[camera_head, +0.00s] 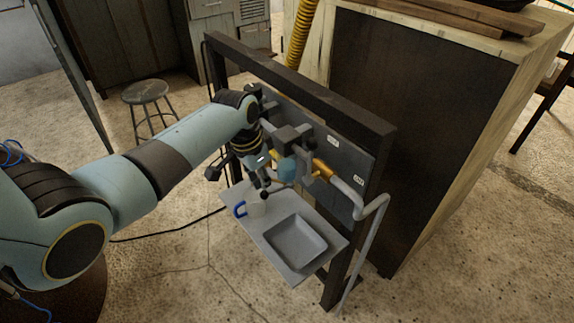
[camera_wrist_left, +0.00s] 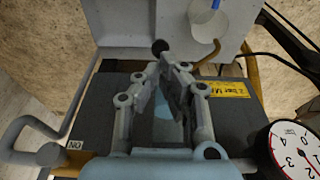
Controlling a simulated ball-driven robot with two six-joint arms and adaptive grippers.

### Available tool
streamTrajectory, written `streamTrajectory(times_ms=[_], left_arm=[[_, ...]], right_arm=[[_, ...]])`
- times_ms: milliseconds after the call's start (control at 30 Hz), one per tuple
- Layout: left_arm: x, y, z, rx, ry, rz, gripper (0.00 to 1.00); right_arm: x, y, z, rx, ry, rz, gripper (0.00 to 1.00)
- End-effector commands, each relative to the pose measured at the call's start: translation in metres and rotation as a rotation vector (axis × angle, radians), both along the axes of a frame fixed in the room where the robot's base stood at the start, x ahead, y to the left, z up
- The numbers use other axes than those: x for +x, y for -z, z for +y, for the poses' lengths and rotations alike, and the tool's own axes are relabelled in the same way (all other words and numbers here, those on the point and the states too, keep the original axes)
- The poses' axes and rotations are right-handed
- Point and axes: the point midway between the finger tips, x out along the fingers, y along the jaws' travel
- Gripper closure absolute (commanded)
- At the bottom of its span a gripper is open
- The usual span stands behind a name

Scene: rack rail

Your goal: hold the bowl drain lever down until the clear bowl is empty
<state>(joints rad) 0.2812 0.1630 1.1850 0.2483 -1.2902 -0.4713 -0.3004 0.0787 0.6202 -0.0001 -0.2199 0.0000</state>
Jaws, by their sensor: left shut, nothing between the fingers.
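The clear bowl (camera_head: 288,168) hangs on the rack panel, with blue liquid showing in it. In the left wrist view a patch of the bowl's blue (camera_wrist_left: 163,107) shows between my finger links, and the rest is hidden. My left gripper (camera_head: 264,184) reaches in from the left beside the bowl; in the wrist view its fingers (camera_wrist_left: 168,66) are shut and empty. A black ball knob (camera_wrist_left: 160,47), apparently the drain lever's end, sits right at the fingertips; I cannot tell whether they touch. It also shows in the head view (camera_head: 264,195). My right gripper is out of view.
Below is a grey shelf (camera_head: 262,229) with a blue-handled cup (camera_head: 254,209) and a square basin (camera_head: 297,239). A dial gauge (camera_wrist_left: 294,154) is close at right in the wrist view. A bent grey pipe (camera_head: 374,208) and dark frame posts stand at the right.

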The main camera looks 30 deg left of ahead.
Motion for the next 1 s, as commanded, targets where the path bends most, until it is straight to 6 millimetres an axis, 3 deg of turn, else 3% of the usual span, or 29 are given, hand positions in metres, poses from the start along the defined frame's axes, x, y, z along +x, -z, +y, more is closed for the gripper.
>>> streamTrajectory(times_ms=[1000], left_arm=[[0.000, 0.028, 0.000, 0.000, 0.000, 0.000, 1.00]], right_arm=[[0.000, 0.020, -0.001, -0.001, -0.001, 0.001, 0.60]])
